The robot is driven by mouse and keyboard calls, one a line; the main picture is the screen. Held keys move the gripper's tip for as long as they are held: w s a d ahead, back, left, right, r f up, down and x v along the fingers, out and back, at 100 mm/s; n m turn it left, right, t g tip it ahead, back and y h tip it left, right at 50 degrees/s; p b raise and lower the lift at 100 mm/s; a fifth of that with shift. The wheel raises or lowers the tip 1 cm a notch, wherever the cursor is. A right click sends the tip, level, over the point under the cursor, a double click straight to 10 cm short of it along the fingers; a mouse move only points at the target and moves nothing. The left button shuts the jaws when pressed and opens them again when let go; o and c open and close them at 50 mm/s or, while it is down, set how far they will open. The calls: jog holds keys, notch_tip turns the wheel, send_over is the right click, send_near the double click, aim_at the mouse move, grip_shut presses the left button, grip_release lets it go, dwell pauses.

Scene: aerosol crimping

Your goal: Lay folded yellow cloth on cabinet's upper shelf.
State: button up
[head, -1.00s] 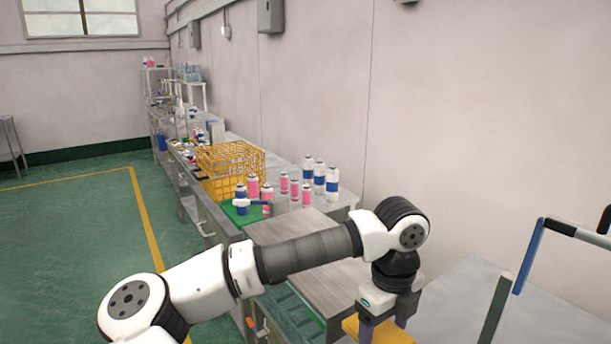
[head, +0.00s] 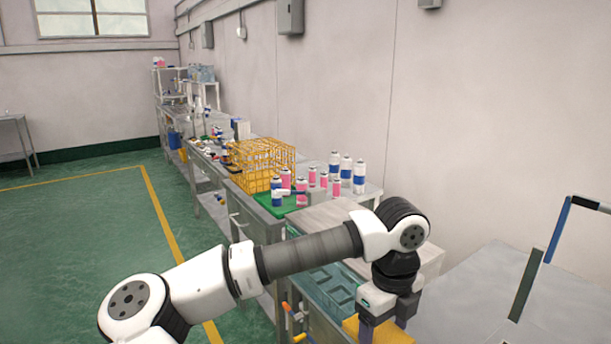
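My gripper (head: 386,322) is at the bottom of the head view, right of centre, pointing down. Its two dark fingers are shut on a folded yellow cloth (head: 392,335), whose lower part is cut off by the picture's bottom edge. The cloth hangs in front of the workbench side, held away from any shelf that I can make out. I see no cabinet or upper shelf that I can identify for sure in this view.
A long bench along the wall carries a yellow wire crate (head: 262,160), pink bottles (head: 301,189) and white-and-blue bottles (head: 346,170). A teal tray (head: 335,285) lies beside my arm. A grey surface (head: 470,290) is at right. Green floor (head: 90,240) is open at left.

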jog(key=shift+w+a+f+m, duration=0.1)
jog(key=shift+a+f+m, duration=0.35)
jog(key=shift+a+m, duration=0.35)
jog(key=w+a+f+m, duration=0.3)
jog(key=a+f+m, duration=0.1)
jog(key=f+m, duration=0.7)
jog(key=w+a+f+m, duration=0.35)
jog(key=f+m, duration=0.45)
jog(key=m, duration=0.5)
jog(key=w+a+f+m, duration=0.3)
jog(key=a+f+m, duration=0.2)
jog(key=f+m, duration=0.6)
jog(key=s+f+m, duration=0.3)
jog(key=f, duration=0.4)
jog(key=s+f+m, duration=0.3)
jog(key=s+f, duration=0.1)
jog(key=f, duration=0.4)
jog(key=shift+s, duration=0.1)
